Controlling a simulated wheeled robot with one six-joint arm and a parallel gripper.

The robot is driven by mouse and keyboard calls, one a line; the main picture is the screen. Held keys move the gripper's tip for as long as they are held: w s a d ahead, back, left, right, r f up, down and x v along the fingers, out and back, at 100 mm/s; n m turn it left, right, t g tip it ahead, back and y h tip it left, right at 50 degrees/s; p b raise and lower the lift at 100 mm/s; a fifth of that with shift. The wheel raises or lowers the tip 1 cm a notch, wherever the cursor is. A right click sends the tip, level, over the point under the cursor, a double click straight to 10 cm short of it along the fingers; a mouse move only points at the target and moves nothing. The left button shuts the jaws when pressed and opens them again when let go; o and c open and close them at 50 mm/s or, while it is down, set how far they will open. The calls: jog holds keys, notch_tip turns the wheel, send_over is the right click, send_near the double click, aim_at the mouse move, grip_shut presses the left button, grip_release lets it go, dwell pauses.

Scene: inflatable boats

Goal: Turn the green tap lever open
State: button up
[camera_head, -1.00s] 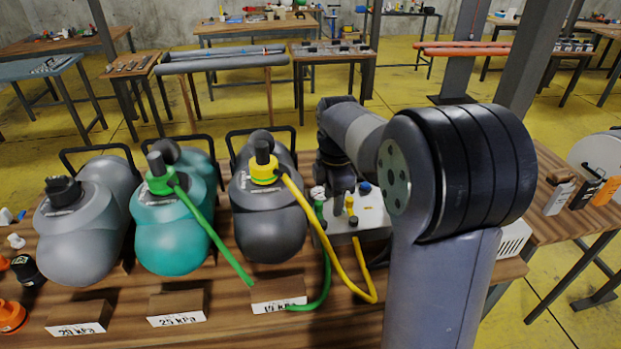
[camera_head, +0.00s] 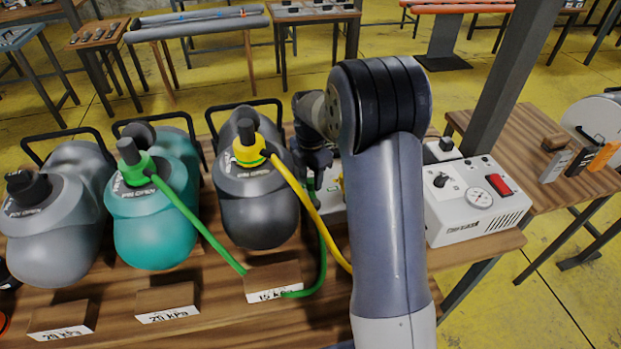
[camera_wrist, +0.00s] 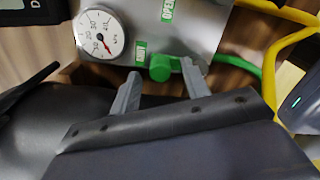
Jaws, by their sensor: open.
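In the wrist view a green round-ended tap part (camera_wrist: 160,68) sits at the lower edge of a grey panel (camera_wrist: 190,30), beside a small green label. A second green label reading OPEN is higher on the panel. My gripper (camera_wrist: 160,72) is open, with one finger on each side of the green part; I cannot tell whether either finger touches it. How the lever runs from this end is unclear. In the head view my arm hides most of the tap box (camera_head: 331,198) and the gripper's fingertips.
A round gauge (camera_wrist: 103,33) is close to the left finger. A green hose (camera_head: 210,238) and a yellow hose (camera_head: 305,200) run near my arm. Grey, teal (camera_head: 155,230) and dark (camera_head: 258,210) boats stand left. A white pump box (camera_head: 475,205) stands right.

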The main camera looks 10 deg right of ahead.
jog(key=shift+f, duration=0.85)
jog(key=shift+c, duration=0.2)
grip_shut()
